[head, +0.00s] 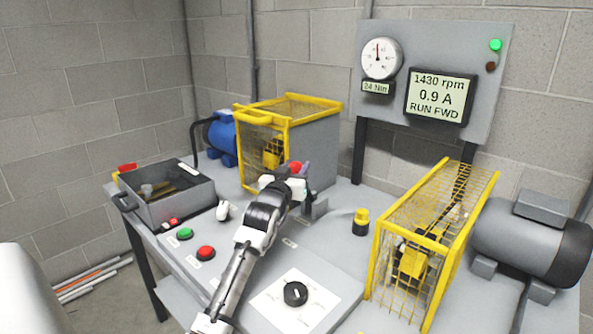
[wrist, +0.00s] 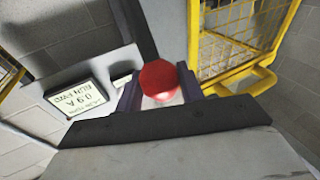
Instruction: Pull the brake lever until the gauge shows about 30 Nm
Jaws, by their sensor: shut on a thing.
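The brake lever's red knob (head: 295,167) shows at my gripper (head: 287,184), beside the grey box with the yellow guard. In the wrist view the red knob (wrist: 159,80) sits between the two fingers of my gripper (wrist: 160,92), which is shut on it. The lever's shaft is mostly hidden by my gripper. The round gauge (head: 381,59) on the grey panel has a needle pointing nearly straight up, and the small display (head: 376,87) under it reads 24 Nm.
A screen (head: 440,97) reads 1430 rpm, 0.9 A, RUN FWD; a green lamp (head: 495,45) is lit. A yellow mesh guard (head: 376,262) and a motor (head: 531,244) stand at right. Green (head: 185,233) and red (head: 205,253) buttons and a black dial (head: 295,293) lie near my arm.

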